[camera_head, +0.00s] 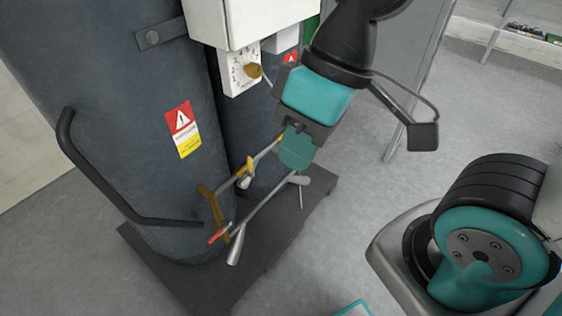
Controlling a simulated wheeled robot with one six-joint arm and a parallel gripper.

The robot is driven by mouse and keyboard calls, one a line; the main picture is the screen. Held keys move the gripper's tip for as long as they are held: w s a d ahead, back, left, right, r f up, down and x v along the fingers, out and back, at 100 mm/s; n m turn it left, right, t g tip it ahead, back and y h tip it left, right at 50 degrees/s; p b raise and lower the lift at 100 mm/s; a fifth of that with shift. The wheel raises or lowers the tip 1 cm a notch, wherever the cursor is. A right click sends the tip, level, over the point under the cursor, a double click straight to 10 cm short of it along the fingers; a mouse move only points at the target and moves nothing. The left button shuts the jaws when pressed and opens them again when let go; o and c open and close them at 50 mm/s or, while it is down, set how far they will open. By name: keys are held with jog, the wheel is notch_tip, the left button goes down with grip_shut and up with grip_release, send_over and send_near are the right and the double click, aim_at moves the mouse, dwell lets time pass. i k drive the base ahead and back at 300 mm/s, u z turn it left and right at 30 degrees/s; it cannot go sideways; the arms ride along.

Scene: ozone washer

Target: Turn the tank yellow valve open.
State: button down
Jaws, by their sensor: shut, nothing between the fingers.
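Yellow-brass valve parts sit on pipework low on the dark grey tank (165,235). One yellow valve piece (211,203) is at the near end of the pipe, above a small red handle (218,236). A second yellow valve piece (244,170) is farther along the pipe. Another bit of yellow shows beside my gripper, partly hidden by it. My gripper (296,160) is teal and dark, points downward, and is shut and empty. In the picture it overlaps the far end of the pipework, to the right of both valve pieces. I cannot tell whether it touches anything.
A white control box (240,68) with a brass knob (253,71) hangs above the pipework. A black curved handle (98,180) sticks out from the tank. A dark base plate (170,275) lies under the tanks. Grey floor to the right is mostly clear, past my own arm.

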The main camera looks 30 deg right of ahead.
aim_at(249, 173)
jog(key=z, duration=0.55)
jog(key=k, duration=0.65)
jog(key=z, duration=0.6)
jog(key=i, duration=0.6)
jog(key=u, duration=0.65)
jog(key=i, duration=0.75)
jog(key=u, duration=0.75)
